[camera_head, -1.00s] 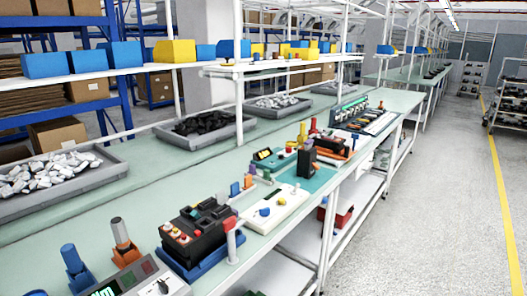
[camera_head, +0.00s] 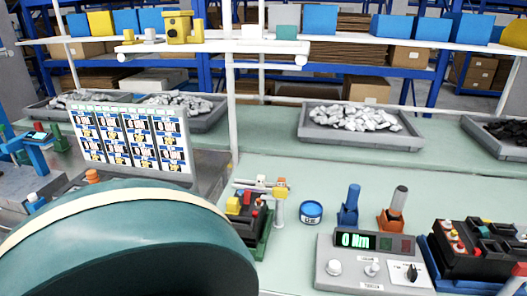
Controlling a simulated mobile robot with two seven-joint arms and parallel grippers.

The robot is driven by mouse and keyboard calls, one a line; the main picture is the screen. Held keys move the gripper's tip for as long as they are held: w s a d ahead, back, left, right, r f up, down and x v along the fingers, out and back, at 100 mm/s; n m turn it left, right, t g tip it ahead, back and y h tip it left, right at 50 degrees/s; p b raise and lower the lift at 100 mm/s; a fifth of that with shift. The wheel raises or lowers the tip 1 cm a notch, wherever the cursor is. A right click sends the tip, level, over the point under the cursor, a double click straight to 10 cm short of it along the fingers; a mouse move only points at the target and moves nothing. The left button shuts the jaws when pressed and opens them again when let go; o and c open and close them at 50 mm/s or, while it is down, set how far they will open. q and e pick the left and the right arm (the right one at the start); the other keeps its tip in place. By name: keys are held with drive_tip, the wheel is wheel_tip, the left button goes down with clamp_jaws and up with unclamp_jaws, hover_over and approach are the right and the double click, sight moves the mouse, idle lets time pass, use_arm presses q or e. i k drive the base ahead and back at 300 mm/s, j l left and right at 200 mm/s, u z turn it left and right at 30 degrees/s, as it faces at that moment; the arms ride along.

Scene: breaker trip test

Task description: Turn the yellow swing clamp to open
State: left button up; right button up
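A small fixture with a dark green base (camera_head: 264,236) stands on the pale green bench, right of the picture's middle-left. A light post at its right side carries a yellow block (camera_head: 279,193), which looks like the yellow swing clamp. A thin bar reaches left from the post over the fixture's black and red body (camera_head: 246,216). At this size I cannot tell whether the clamp is open or shut. Neither of my grippers is in view.
A large dark teal rounded shape close to the camera hides the lower left. Right of the fixture are a blue tin (camera_head: 311,212), a blue tool (camera_head: 349,207), an orange-based tool (camera_head: 394,212) and a grey torque meter (camera_head: 330,268). A printed label board (camera_head: 131,107) stands behind left.

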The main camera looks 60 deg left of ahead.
sight(279, 194)
drive_tip(key=u, duration=1.8)
drive_tip(key=k+j+z, duration=0.25)
drive_tip(key=z, duration=0.15)
